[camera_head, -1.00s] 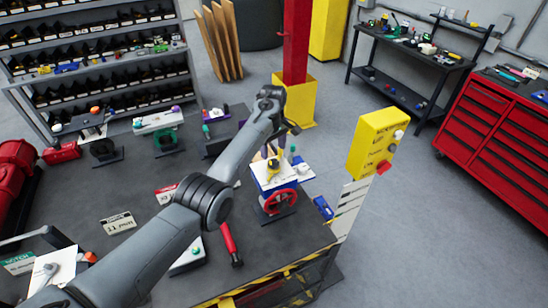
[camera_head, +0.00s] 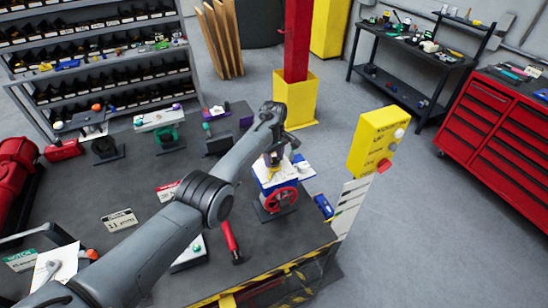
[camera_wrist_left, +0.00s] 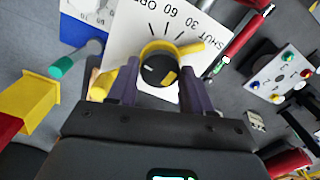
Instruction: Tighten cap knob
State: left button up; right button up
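The valve actuator stands on the workbench in the head view, with a white dial plate, blue body and red handwheel (camera_head: 281,199). In the left wrist view, the yellow cap knob (camera_wrist_left: 158,68) with a black top sits on the white dial plate (camera_wrist_left: 125,28), which is marked SHUT, 30 and 60. My left gripper (camera_head: 273,160) is down over the top of the actuator. Its two fingers (camera_wrist_left: 158,84) stand apart on both sides of the knob, and I cannot tell whether they press on it. In the head view the gripper covers most of the knob. My right gripper is not in view.
A yellow button box (camera_head: 375,143) stands close to the right of the actuator. A red-handled tool (camera_head: 231,241) lies on the workbench (camera_head: 140,195) in front. A blue item (camera_head: 323,206) lies near the bench's right edge. Shelves of bins (camera_head: 100,60) stand behind.

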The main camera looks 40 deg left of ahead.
pick_arm(q)
jog(key=c, duration=0.6)
jog(key=shift+o, duration=0.2)
